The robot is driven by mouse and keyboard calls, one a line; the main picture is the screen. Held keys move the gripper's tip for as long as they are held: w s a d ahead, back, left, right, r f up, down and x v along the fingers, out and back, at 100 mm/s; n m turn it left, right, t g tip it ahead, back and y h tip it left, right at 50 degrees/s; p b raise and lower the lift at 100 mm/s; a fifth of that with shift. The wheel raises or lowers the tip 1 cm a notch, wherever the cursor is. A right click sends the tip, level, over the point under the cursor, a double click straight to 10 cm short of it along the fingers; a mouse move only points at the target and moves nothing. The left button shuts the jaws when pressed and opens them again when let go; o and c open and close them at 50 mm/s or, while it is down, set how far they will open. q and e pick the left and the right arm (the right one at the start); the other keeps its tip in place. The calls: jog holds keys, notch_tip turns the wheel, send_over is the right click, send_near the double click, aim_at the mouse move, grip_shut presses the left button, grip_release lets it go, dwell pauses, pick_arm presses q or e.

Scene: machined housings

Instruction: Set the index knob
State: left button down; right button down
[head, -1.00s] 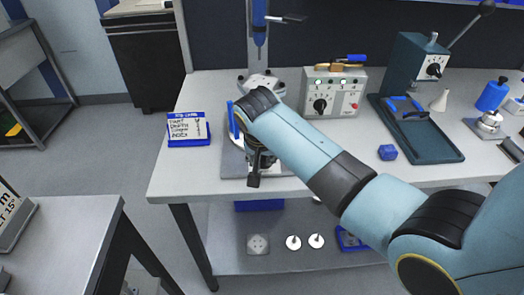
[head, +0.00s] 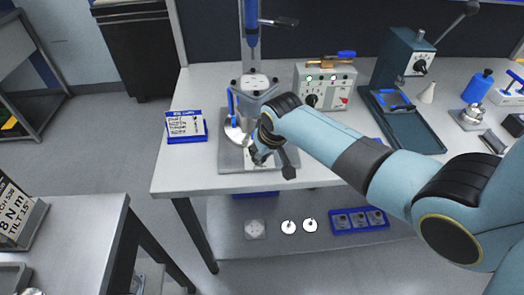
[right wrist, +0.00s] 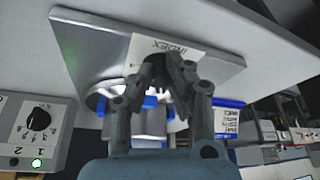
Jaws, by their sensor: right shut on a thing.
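A white plate marked INDEX (right wrist: 172,48) lies on the grey base plate (right wrist: 95,30) in the right wrist view, with its lettering upside down there. My right gripper (right wrist: 168,68) is shut on this knob. In the head view my right gripper (head: 272,160) is low at the front of the fixture (head: 255,84), over its base plate (head: 228,182); the knob cannot be made out there. The knob's pointer and setting are hidden. My left gripper is not in view.
A control box (head: 343,76) with a dial and green lamps stands right of the fixture. A blue-framed card (head: 186,126) stands at left. A green press (head: 404,65) stands farther right. A blue tray (head: 358,221) and white discs lie on the lower shelf.

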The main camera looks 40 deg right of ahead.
dwell(0.3)
jog(key=c, duration=1.3)
grip_release()
jog(key=shift+c, duration=0.2)
jog(key=v, duration=1.2)
